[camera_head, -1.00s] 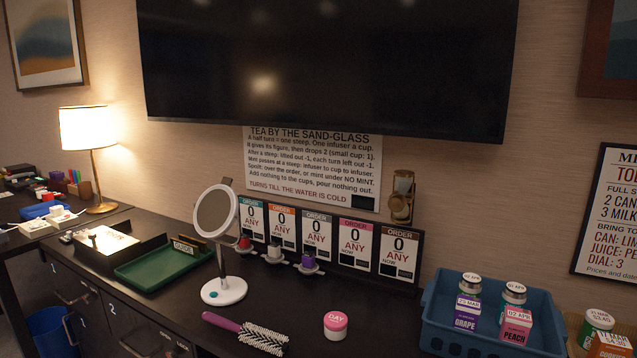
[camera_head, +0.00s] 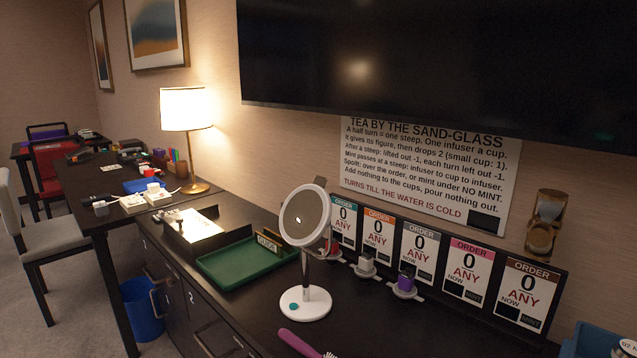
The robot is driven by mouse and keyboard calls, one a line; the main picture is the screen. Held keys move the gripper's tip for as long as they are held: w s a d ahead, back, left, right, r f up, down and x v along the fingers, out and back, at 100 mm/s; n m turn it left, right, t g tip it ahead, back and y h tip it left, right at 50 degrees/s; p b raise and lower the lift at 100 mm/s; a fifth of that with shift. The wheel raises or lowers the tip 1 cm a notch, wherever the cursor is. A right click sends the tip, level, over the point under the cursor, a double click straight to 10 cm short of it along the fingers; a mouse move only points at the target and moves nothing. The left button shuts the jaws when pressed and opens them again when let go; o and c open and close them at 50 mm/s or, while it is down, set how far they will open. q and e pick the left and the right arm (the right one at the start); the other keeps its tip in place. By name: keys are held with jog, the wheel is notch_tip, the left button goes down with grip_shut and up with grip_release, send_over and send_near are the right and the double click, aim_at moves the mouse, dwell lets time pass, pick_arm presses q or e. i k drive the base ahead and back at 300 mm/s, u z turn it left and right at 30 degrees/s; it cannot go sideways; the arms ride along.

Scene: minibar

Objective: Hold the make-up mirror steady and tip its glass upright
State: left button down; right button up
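The make-up mirror (camera_head: 305,218) stands on the dark counter near the middle of the camera_head view. Its round glass has a white rim and looks tilted on its stem; the exact angle is hard to tell. The stem rises from a round white base (camera_head: 304,304) with a teal spot on it. Nothing touches the mirror. Neither of my grippers is in view.
A green tray (camera_head: 228,272) lies left of the mirror. Order cards (camera_head: 420,250) and small cups (camera_head: 404,285) stand behind it to the right. A hairbrush (camera_head: 298,343) lies in front. A lit lamp (camera_head: 187,112) stands farther left.

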aim_at(305, 216)
jog(key=k, duration=0.6)
jog(key=u, duration=1.1)
jog(key=k, duration=1.2)
jog(key=u, duration=0.85)
jog(key=i, duration=1.65)
jog(key=z, duration=0.8)
jog(key=i, duration=1.7)
jog(key=z, duration=2.05)
jog(key=i, duration=0.65)
jog(key=z, duration=0.6)
